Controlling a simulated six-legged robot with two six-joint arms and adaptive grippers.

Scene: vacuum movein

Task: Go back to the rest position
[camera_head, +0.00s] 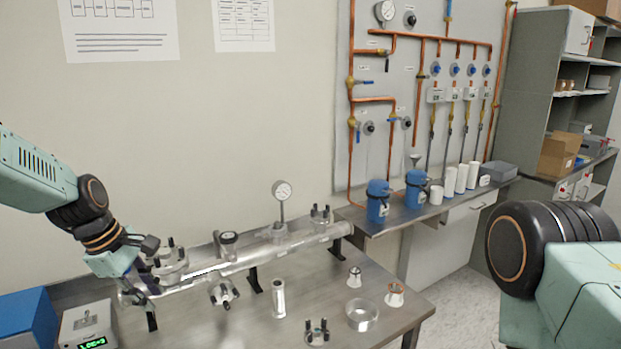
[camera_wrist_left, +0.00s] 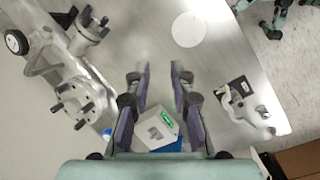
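My left gripper (camera_head: 148,268) is above the left end of the metal vacuum tube (camera_head: 262,259) in the head view. In the left wrist view, the left gripper (camera_wrist_left: 160,66) has its two fingers spread apart, with only bare table between the tips. The vacuum tube with bolted flanges (camera_wrist_left: 75,98) lies to the left of the fingers there. My right arm shows at the right edge of the head view, but its gripper is outside the frame.
A small box with a green display (camera_head: 90,326) stands beside a blue box (camera_head: 28,318). A clear ring (camera_head: 362,315), a metal cylinder (camera_head: 278,298) and small fittings stand on the table front. Blue canisters (camera_head: 377,203) stand on the side bench.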

